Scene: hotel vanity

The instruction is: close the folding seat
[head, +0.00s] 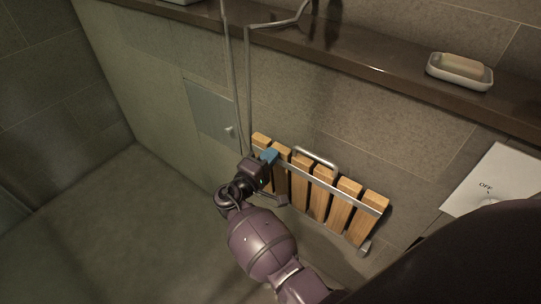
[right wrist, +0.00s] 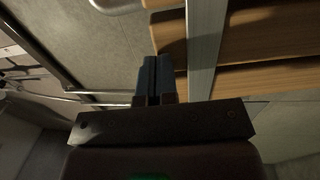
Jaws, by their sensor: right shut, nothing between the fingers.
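The folding seat (head: 318,199) shows in the head view on the wall at the lower right. It has several wooden slats joined by metal bars, and it stands folded up close to the wall, at a slant in the picture. My right gripper (head: 269,155) is shut and empty at the upper left end of the seat, its blue fingertips over the first slats; I cannot tell if they touch. In the right wrist view the shut fingers (right wrist: 154,77) are beside the wooden slats (right wrist: 262,79) and a metal bar (right wrist: 205,45). My left gripper is not in view.
A metal grab handle (head: 316,157) is behind the seat's upper edge. A ledge (head: 370,75) above holds a soap dish (head: 459,72). A metal panel (head: 210,110) and a hanging hose are left of the seat. A white OFF panel (head: 497,183) is at the right. The floor at left is clear.

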